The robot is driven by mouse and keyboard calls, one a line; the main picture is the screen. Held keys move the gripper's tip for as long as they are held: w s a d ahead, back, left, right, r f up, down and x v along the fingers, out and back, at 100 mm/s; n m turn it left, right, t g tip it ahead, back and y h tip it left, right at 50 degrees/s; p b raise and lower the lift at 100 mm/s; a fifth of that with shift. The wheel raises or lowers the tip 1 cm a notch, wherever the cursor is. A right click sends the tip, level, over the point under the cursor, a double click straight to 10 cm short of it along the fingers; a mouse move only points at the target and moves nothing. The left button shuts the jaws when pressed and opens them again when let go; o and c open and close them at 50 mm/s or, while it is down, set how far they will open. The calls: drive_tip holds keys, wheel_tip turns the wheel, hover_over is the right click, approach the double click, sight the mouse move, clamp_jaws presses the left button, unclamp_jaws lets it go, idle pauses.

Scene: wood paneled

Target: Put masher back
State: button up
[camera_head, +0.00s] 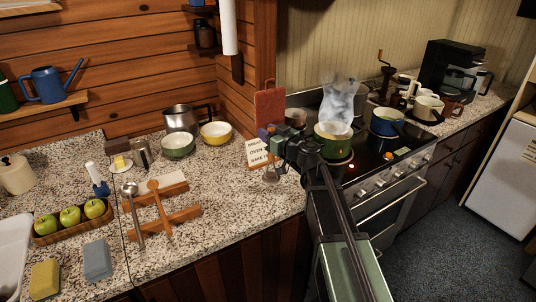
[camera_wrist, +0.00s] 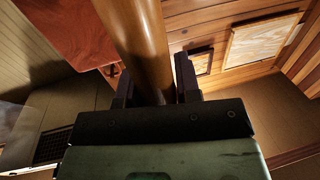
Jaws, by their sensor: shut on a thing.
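My gripper (camera_head: 276,140) is over the right part of the counter, in front of the sign and left of the stove. In the wrist view my gripper (camera_wrist: 150,92) is shut on a round brown wooden handle, which I take to be the masher (camera_wrist: 138,38). In the head view a metal end of the masher (camera_head: 271,176) shows below the gripper; the arm hides most of its handle. A wooden utensil rest with two bars (camera_head: 182,217) lies on the counter to the left. A metal ladle (camera_head: 134,215) and a wooden spoon (camera_head: 160,210) lie across it.
A green pot (camera_head: 333,145) steams on the stove, with a blue pot (camera_head: 386,122) to its right. A red cutting board (camera_head: 269,107) and a sign (camera_head: 257,154) stand behind the gripper. Bowls (camera_head: 178,146) are at the back. Granite counter (camera_head: 235,200) right of the rest is clear.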

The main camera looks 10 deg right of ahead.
wheel_tip(320, 180, down, 4)
drive_tip(key=b, duration=0.4)
drive_tip(key=shift+f, duration=0.25)
drive_tip(key=o, duration=1)
drive_tip(key=shift+r, duration=0.1)
drive_tip(key=v, duration=1.2)
drive_tip(key=shift+r, duration=0.1)
